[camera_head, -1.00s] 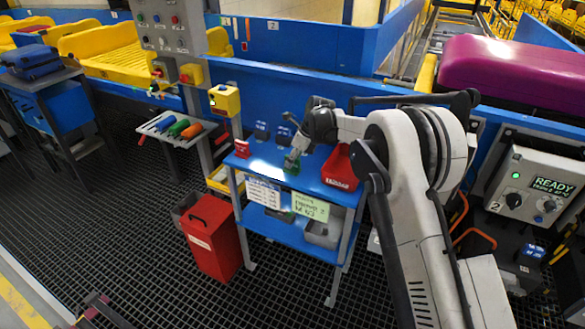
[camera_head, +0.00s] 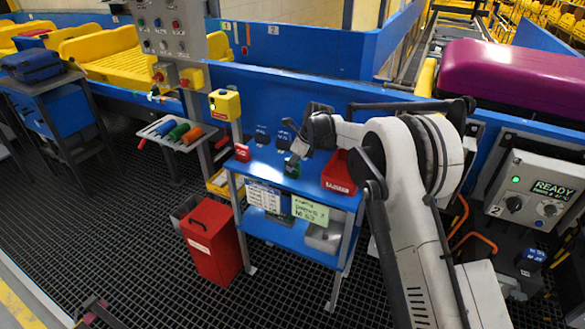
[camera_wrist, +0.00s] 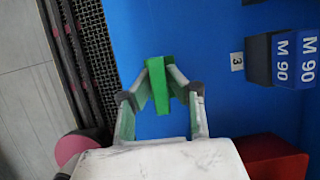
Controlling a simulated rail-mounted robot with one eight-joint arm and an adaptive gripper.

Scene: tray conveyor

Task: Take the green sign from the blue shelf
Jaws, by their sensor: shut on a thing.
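The green sign (camera_wrist: 158,82) is between the two fingertips of my gripper (camera_wrist: 160,92) in the wrist view, and the fingers are shut on it. In the head view the green sign (camera_head: 291,168) is small and partly hidden by my gripper (camera_head: 295,157). It is over the front part of the blue shelf's top (camera_head: 312,183). I cannot tell whether the sign touches the shelf or is just above it.
Dark blue signs marked M 90 (camera_wrist: 296,60) stand on the shelf top at the back. A red sign (camera_head: 242,152) is at its left end and a red bin (camera_head: 338,172) at its right. A tall red box (camera_head: 211,240) stands on the floor at left.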

